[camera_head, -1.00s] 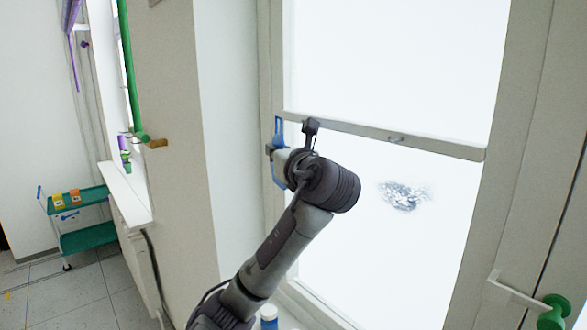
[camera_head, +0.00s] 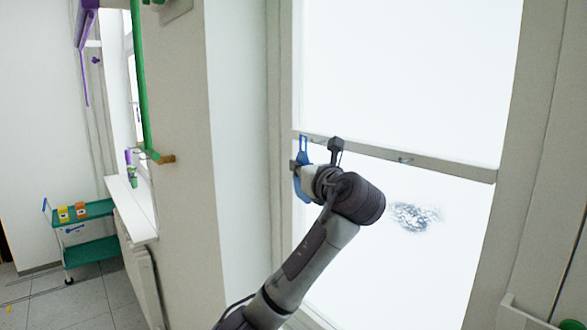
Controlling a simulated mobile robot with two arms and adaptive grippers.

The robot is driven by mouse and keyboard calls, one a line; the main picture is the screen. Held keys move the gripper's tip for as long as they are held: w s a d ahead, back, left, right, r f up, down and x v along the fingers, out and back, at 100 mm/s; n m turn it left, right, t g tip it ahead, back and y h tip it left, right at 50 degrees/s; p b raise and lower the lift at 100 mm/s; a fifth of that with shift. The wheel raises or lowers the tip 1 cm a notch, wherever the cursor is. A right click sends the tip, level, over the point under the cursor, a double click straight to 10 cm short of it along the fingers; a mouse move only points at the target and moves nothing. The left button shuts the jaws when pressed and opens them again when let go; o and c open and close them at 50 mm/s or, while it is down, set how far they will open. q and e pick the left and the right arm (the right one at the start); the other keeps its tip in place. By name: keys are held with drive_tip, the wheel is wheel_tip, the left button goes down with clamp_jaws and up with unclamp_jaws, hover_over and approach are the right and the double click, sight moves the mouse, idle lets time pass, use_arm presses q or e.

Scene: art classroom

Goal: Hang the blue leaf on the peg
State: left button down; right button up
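The blue leaf (camera_head: 303,150) is a narrow upright blue piece in front of the left end of the window's crossbar. My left gripper (camera_head: 301,170) is at it, with blue showing above and below the fingers; it looks shut on the leaf, though my wrist hides part of the grip. Small metal hooks sit on the crossbar: one (camera_head: 320,141) just right of the leaf's top, another (camera_head: 405,160) farther right. A brown wooden peg (camera_head: 165,159) sticks out on the wall at left. I cannot tell which is the task's peg. My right gripper is out of view.
The window crossbar (camera_head: 450,173) runs across the bright pane behind my arm. At left are a white sill (camera_head: 132,205) with small bottles and a green two-shelf cart (camera_head: 92,248) on the floor. A pale wall bracket (camera_head: 520,318) is at lower right.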

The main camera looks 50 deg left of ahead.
use_arm(q)
drive_tip(key=w, duration=0.3)
drive_tip(key=w+f, duration=0.1)
drive_tip(key=shift+w+d, duration=0.2)
drive_tip(key=shift+d, duration=0.05)
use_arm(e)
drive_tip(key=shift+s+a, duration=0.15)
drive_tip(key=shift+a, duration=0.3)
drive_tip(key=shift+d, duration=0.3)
use_arm(q)
drive_tip(key=c, duration=1.2)
unclamp_jaws()
drive_tip(key=shift+c, duration=0.2)
drive_tip(key=v, duration=0.7)
drive_tip(key=shift+d, duration=0.25)
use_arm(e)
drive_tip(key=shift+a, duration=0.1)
